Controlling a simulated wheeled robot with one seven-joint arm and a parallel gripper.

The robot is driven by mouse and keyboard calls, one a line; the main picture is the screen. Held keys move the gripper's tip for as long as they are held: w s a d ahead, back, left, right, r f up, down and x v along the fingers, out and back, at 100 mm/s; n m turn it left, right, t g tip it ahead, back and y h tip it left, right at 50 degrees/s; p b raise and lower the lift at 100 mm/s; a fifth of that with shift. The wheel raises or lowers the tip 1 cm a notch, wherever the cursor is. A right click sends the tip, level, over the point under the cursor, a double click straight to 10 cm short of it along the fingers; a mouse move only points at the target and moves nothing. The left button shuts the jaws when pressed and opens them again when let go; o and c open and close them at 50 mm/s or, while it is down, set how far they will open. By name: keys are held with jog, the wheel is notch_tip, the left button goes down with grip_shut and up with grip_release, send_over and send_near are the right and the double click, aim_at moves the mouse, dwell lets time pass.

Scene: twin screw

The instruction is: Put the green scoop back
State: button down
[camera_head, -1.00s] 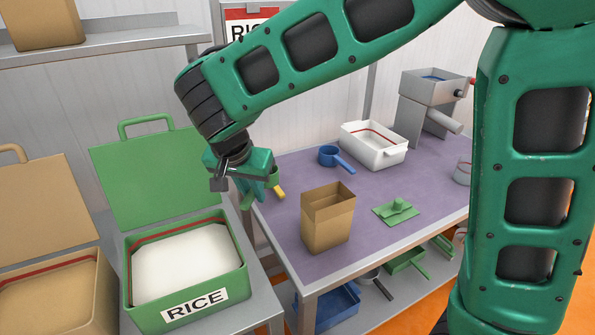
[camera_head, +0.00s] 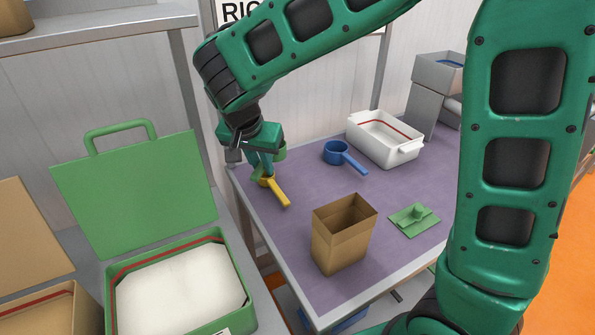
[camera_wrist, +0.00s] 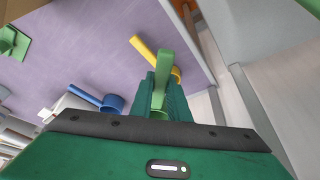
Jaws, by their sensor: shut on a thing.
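My gripper (camera_head: 263,160) is shut on the green scoop (camera_head: 281,153) near the table's back left corner. In the wrist view, the green scoop (camera_wrist: 164,45) stands out between the fingers of my gripper (camera_wrist: 163,88), which partly hide it. A yellow scoop (camera_head: 279,193) is just below and beside my gripper; in the wrist view it (camera_wrist: 145,47) is partly behind the green scoop. I cannot tell whether the two scoops touch. A green flat piece with a raised knob (camera_head: 414,217) lies on the table to the right.
A blue scoop (camera_head: 337,152), a white tub (camera_head: 390,150) and an open brown carton (camera_head: 340,247) stand on the purple table (camera_head: 300,165). An open green rice bin (camera_head: 215,241) is at the left. Bare tabletop lies between the carton and blue scoop.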

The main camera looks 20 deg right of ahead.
send_over(296, 184)
jog(key=s, duration=0.1)
jog(key=f, duration=0.6)
jog(key=shift+s+a+f, duration=0.1)
jog(key=shift+a+f, duration=0.1)
jog(key=shift+a, duration=0.15)
jog(key=shift+f, duration=2)
jog(key=shift+f, duration=0.15)
jog(key=c, duration=1.7)
grip_release()
jog(key=v, duration=1.2)
jog(key=shift+d, duration=0.1)
jog(key=shift+d, duration=0.1)
